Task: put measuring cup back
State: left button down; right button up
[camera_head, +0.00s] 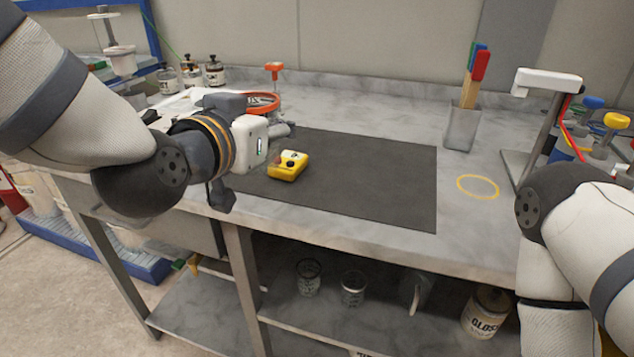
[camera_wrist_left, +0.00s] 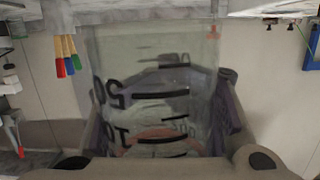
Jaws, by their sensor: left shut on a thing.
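My left gripper (camera_wrist_left: 165,118) is shut on a clear measuring cup (camera_wrist_left: 145,62) with black graduation marks, which fills the middle of the left wrist view. The fingers lie along both sides of the cup. Two more clear cups with dark markings stand on the shelf under the bench, one on the left (camera_head: 308,277) and one on the right (camera_head: 353,287). My right gripper is out of view.
A yellow device (camera_head: 288,166) sits on the dark mat (camera_head: 370,185). A yellow ring (camera_head: 478,187) marks bare bench to its right. A brush holder (camera_head: 462,128) and a white-topped stand (camera_head: 547,82) are farther back. A labelled can (camera_head: 486,312) stands on the shelf.

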pick_arm(q)
jog(key=w+d+f, duration=0.1)
jog(key=d+f, duration=0.1)
jog(key=w+d+f+b, duration=0.1)
jog(key=d+f, duration=0.1)
jog(key=f, duration=0.1)
jog(key=w+d+f, duration=0.2)
jog(key=shift+d+f+b, duration=0.25)
jog(key=shift+d+b, duration=0.05)
jog(key=f, duration=0.4)
jog(key=shift+w+d+b, duration=0.1)
jog(key=shift+d+b, duration=0.2)
jog(key=shift+b, duration=0.1)
jog(key=shift+r, duration=0.3)
jog(key=c, duration=0.8)
grip_release()
jog(key=shift+f, duration=0.15)
jog(key=shift+c, duration=0.2)
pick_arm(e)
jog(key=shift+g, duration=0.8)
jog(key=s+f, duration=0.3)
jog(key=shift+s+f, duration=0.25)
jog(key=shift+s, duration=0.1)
